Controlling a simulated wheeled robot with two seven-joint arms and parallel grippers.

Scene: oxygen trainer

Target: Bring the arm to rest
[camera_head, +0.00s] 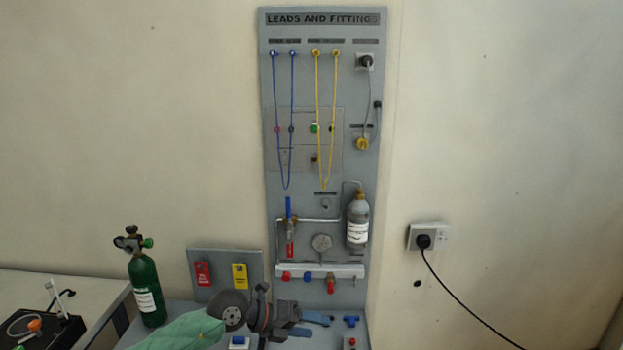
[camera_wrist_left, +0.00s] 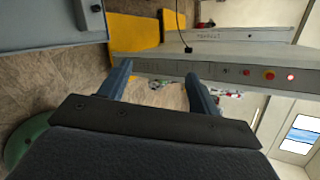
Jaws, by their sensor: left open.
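My left gripper (camera_head: 325,325) shows at the bottom middle of the head view, in front of the foot of the board. Its fingers are spread, with nothing seen between them. In the left wrist view the two fingers (camera_wrist_left: 158,85) stand apart, and only the room shows beyond them. My left arm comes in from the lower left, with a green sleeve-like part. My right gripper does not show in either view.
A green cylinder (camera_head: 147,290) stands left of my arm. A black device (camera_head: 45,325) is at the far left. A wall socket (camera_head: 428,236) holds a plugged cable.

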